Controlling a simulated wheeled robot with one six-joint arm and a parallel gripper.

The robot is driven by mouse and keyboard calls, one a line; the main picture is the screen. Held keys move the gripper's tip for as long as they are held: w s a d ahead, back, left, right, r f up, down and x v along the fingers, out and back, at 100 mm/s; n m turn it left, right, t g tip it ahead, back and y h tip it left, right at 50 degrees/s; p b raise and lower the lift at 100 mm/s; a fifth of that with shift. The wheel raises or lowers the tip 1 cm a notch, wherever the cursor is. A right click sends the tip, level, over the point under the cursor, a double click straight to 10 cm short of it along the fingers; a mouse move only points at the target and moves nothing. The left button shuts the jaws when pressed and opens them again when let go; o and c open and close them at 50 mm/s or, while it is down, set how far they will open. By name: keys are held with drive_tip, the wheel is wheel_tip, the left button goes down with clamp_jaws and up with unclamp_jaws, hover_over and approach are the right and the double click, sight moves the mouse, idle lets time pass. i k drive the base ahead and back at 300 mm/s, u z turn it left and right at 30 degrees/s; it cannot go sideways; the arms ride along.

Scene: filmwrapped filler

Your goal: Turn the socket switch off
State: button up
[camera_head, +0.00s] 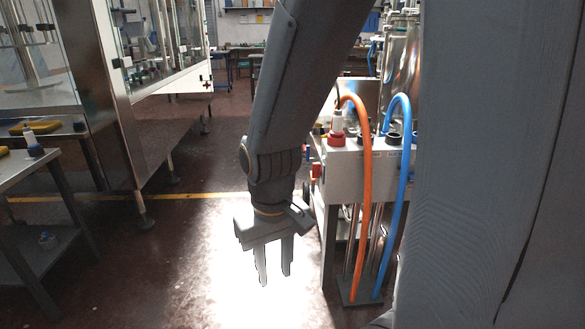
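My gripper (274,266) hangs from my arm in the middle of the picture, fingers pointing down. The two fingers are apart, with bright floor showing between them. It holds nothing. To its right is a grey box (341,172) on a stand, with a red and white socket plug (337,133) on top and an orange cable (366,190) and a blue cable (405,170) running down. A red part (316,171) shows at the box's left side. I cannot tell which part is the switch. My gripper is apart from the box.
A metal table (28,168) stands at the left, beside a large glass-walled machine (150,60) on legs. A metal tank (400,50) stands behind the box. Open floor (190,240) lies around and left of my gripper. Workbenches are far back.

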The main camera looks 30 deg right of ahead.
sight(317, 169)
drive_tip(key=i, duration=1.45)
drive_tip(key=z, duration=1.45)
